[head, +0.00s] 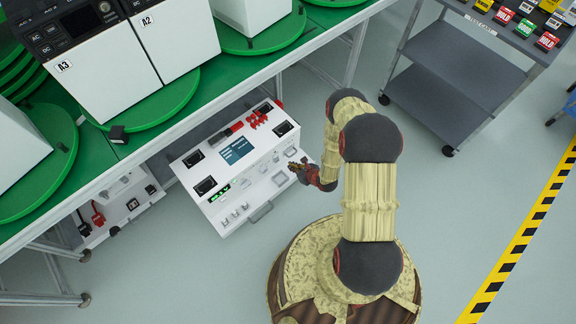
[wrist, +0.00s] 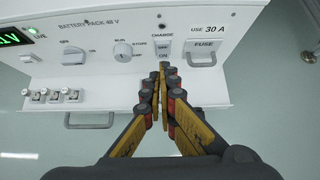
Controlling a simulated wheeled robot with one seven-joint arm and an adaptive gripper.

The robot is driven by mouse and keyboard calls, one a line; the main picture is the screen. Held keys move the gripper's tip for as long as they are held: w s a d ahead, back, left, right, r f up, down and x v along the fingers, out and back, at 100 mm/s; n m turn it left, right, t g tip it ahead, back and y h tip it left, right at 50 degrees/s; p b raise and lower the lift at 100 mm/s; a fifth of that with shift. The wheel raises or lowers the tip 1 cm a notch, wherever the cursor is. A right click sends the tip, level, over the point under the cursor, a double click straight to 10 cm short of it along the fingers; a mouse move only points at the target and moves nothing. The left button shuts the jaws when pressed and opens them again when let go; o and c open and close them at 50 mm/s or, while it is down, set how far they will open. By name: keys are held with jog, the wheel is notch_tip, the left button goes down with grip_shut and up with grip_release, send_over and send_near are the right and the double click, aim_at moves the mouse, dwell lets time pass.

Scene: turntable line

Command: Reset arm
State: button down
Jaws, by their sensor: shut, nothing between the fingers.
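My gripper (wrist: 163,85) is shut and empty in the wrist view, its yellow and black fingers together. The fingertips are just in front of or at the charge switch (wrist: 163,47) on the white battery panel (wrist: 195,18); I cannot tell whether they touch it. In the head view my gripper (head: 294,167) is small at the right side of the white battery unit (head: 225,205), below the green table. My arm (head: 369,190) reaches down to it, bent, from my base.
The panel carries a rotary knob (wrist: 122,50), a switch (wrist: 74,55), a fuse drawer (wrist: 203,45) and several terminals (wrist: 55,96). The green table (head: 290,50) edge overhangs nearby. A grey cart (head: 455,95) stands at the right. Open floor lies right of my arm.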

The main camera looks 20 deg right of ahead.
jog(key=shift+v, duration=0.85)
